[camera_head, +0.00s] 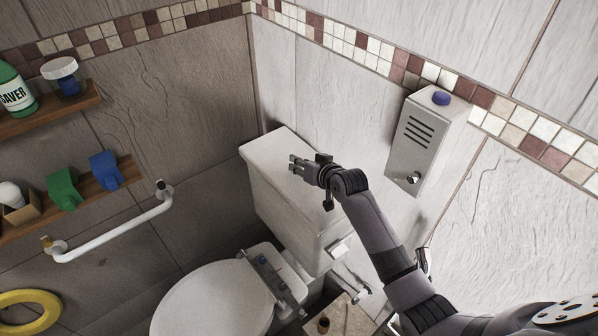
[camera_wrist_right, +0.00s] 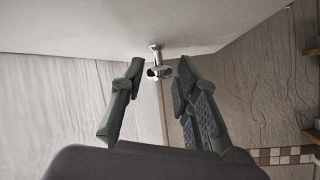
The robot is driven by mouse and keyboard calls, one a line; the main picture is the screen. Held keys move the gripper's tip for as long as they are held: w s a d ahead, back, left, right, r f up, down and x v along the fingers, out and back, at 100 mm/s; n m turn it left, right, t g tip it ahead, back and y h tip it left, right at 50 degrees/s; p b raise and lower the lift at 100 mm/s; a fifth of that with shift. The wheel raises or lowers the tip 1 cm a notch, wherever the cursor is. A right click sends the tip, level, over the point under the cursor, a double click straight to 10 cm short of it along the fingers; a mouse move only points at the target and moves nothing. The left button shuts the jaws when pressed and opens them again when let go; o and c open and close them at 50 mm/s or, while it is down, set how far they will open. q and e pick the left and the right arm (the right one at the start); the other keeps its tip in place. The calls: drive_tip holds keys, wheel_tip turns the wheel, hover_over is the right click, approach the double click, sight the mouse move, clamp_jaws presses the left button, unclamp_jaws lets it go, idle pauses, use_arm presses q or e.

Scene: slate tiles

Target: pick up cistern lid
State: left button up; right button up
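The white cistern lid (camera_head: 268,150) sits on top of the white cistern (camera_head: 285,218) in the corner behind the toilet. In the right wrist view the lid (camera_wrist_right: 110,28) fills the top as a pale surface. A small chrome knob (camera_wrist_right: 157,70) is attached to it and shows between my fingertips, apart from both fingers. My left gripper is not in view.
A grey metal dispenser (camera_head: 422,140) with a purple item on top hangs on the wall to the right. Wooden shelves (camera_head: 85,195) with bottles and boxes, and a white grab rail (camera_head: 115,233), are at the left. The toilet seat lid (camera_head: 215,305) is in front.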

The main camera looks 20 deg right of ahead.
clamp_jaws()
idle(0.5)
drive_tip(key=shift+w+r, duration=0.1)
drive_tip(key=shift+r, duration=0.15)
